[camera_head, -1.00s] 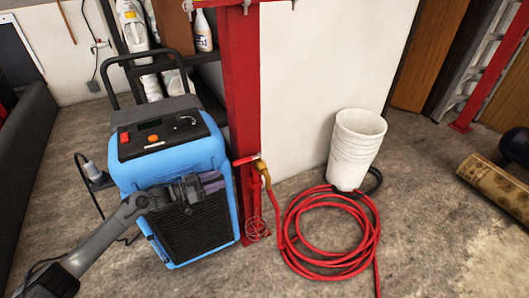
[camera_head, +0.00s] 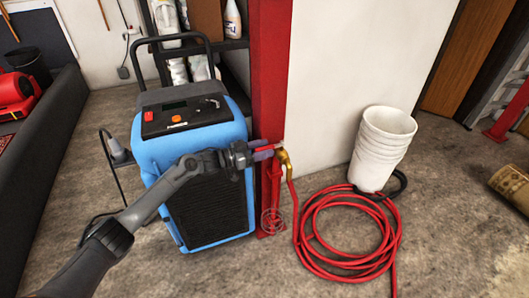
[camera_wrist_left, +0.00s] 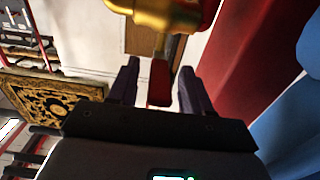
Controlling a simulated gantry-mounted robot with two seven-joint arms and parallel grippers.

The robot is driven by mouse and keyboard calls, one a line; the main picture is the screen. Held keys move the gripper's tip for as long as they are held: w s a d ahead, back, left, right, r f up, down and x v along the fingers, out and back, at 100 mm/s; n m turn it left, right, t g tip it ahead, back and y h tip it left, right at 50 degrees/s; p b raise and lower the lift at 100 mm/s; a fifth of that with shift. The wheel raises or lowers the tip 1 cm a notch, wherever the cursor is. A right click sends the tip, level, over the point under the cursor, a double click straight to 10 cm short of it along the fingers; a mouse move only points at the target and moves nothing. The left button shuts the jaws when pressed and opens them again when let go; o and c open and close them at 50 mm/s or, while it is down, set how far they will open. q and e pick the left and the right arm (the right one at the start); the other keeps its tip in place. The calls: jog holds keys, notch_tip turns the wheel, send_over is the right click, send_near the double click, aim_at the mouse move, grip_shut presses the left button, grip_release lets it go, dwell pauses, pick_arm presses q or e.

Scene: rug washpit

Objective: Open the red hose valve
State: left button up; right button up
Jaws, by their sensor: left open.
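The hose valve has a brass body (camera_head: 285,160) on the red post, with a red handle (camera_head: 277,148) pointing left. My left gripper (camera_head: 263,151) reaches in from the left and is at the handle. In the left wrist view, the two dark fingers of the left gripper (camera_wrist_left: 160,88) are apart. The red handle (camera_wrist_left: 160,80) lies between them, with the brass body (camera_wrist_left: 158,14) just beyond at the top. I cannot tell whether a finger touches the handle. My right gripper is not in view.
A blue machine (camera_head: 205,150) stands just left of the red post (camera_head: 270,75), beneath my left arm. A coiled red hose (camera_head: 312,253) lies on the floor in front, near stacked white buckets (camera_head: 381,150). Concrete floor at the right front is clear.

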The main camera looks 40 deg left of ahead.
pick_arm(q)
jog(key=shift+w+d, duration=0.2)
jog(key=shift+w, duration=0.05)
grip_shut()
dwell(0.3)
